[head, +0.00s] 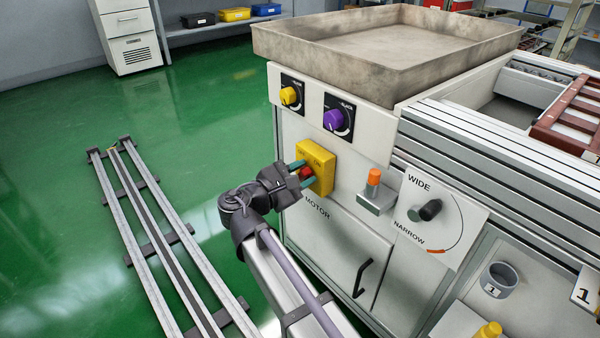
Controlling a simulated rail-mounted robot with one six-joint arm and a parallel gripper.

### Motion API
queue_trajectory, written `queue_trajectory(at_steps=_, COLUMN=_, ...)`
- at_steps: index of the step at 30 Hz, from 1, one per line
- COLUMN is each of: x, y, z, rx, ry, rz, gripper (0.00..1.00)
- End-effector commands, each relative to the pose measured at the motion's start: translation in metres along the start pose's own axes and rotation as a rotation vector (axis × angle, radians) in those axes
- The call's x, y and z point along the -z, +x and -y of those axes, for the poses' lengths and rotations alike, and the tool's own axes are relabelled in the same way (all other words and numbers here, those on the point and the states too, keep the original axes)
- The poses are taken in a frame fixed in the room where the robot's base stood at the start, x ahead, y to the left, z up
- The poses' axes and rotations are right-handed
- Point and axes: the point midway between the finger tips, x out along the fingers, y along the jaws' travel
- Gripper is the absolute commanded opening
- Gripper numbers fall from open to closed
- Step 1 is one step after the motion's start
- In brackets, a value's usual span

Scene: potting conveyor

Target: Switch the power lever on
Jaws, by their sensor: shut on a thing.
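The red power lever (307,172) sits on the front of a yellow switch box (322,160) on the white machine panel, above the word MOTOR. My gripper (302,174) is at the box with its green fingers on either side of the red lever, shut on it. Most of the lever is hidden by the fingers. Lettering shows along the top of the box, partly too small to read. I cannot tell which position the lever is in.
Yellow (289,96) and purple (334,119) knobs are above the box. An orange-topped control (374,177) and the black WIDE/NARROW knob (430,210) are to its right. A black door handle (362,278) sticks out below. Floor rails (150,225) lie left on open green floor.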

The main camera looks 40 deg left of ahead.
Motion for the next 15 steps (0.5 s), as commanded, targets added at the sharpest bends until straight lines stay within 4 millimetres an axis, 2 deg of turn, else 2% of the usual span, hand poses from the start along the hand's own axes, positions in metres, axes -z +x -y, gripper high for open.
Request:
queue_trajectory(at_steps=8, x=0.0008, y=-0.0004, z=0.0004, rx=0.001, ry=0.012, rz=-0.003, gripper=0.12)
queue_trajectory(at_steps=9, x=0.0008, y=-0.0004, z=0.0005, rx=0.001, ry=0.012, rz=-0.003, gripper=0.4)
queue_trajectory(at_steps=11, x=0.0008, y=-0.0004, z=0.0004, rx=0.001, ry=0.011, rz=-0.003, gripper=0.45)
queue_trajectory(at_steps=15, x=0.0006, y=-0.0003, z=0.0003, rx=0.001, ry=0.01, rz=-0.002, gripper=0.45)
